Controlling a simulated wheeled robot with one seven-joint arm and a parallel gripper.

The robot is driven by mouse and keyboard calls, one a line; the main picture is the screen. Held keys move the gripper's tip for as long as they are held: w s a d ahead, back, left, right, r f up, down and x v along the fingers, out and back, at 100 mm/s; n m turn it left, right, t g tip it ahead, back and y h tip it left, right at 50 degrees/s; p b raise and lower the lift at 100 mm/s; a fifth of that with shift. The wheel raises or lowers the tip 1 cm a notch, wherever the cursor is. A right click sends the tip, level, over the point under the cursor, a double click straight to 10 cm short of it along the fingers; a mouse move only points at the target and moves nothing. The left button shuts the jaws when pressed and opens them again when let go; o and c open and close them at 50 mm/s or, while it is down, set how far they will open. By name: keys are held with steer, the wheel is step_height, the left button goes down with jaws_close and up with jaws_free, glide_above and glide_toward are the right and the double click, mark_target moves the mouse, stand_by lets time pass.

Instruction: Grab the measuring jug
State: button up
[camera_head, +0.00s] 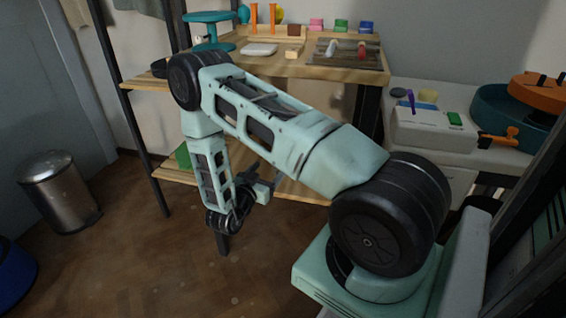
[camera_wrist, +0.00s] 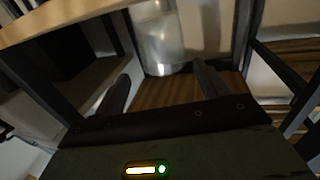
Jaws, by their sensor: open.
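In the wrist view a clear, greyish, see-through vessel (camera_wrist: 159,42), which looks like the measuring jug, stands on a brown wooden surface. Its top is cut off by the frame edge and I see no handle. My gripper (camera_wrist: 165,83) is open and empty, with one dark finger on each side of the picture. The vessel is ahead of the fingers, roughly centred in the gap, and appears apart from them. In the head view my gripper (camera_head: 264,188) hangs low by the wooden table's lower shelf (camera_head: 290,189). I cannot make out the jug there; my arm covers part of that shelf.
The tabletop (camera_head: 285,66) above holds a teal turntable (camera_head: 210,29), a dark board (camera_head: 340,52) and small coloured blocks. Dark table legs (camera_head: 366,110) flank the shelf. A metal bin (camera_head: 58,190) stands at left.

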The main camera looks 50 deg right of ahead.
mark_target(273, 164)
steer(key=shift+w+d+r+b, duration=0.1)
steer(key=shift+w+d+b, duration=0.2)
steer(key=shift+d, duration=0.85)
steer(key=shift+w+d+b, duration=0.2)
steer(key=shift+d+b, duration=0.1)
steer(key=shift+d, duration=0.85)
steer(key=shift+w+d+r+b, duration=0.1)
steer(key=shift+w+d+b, duration=0.2)
steer(key=shift+d, duration=0.85)
steer(key=shift+s, duration=0.1)
jaws_close()
